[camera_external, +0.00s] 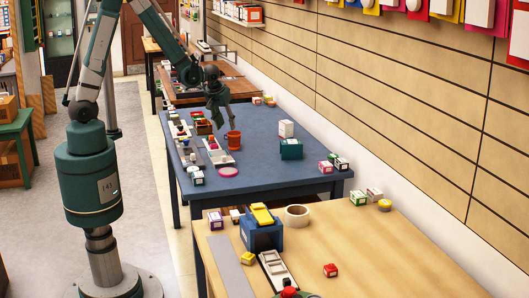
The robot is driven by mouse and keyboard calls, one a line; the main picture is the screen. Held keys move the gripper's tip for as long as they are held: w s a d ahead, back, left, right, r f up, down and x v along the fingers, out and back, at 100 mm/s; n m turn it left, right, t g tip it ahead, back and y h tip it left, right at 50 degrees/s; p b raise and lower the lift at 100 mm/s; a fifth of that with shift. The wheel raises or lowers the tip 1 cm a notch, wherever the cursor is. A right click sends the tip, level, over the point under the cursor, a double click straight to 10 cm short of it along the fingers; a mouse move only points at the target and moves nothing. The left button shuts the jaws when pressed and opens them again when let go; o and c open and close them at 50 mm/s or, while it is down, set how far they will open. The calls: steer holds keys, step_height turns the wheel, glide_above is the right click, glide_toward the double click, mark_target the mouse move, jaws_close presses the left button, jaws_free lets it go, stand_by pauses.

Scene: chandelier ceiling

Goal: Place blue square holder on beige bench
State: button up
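A blue square box-like holder (262,238) stands on the beige bench (370,255) in the foreground, with a yellow piece lying across its top. A smaller teal box (291,150) stands on the blue table (255,178) behind, near its right side. My gripper (222,122) points down over the blue table, left of the teal box and just above and behind an orange mug (233,140). It is apart from both boxes. Its fingers are small and dark here, so I cannot tell how far apart they are, and I see nothing clearly held.
A white box (286,129) stands behind the teal box. A pink disc (228,172) and trays with small items lie on the blue table's left. A tape roll (297,215), a grey tray (274,268) and a red block (330,270) are on the bench.

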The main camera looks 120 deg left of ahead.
steer(key=shift+f, duration=0.1)
stand_by(0.3)
steer(key=shift+b+x, duration=0.55)
steer(key=shift+x, duration=2)
steer(key=shift+c, duration=0.6)
steer(key=c, duration=0.8)
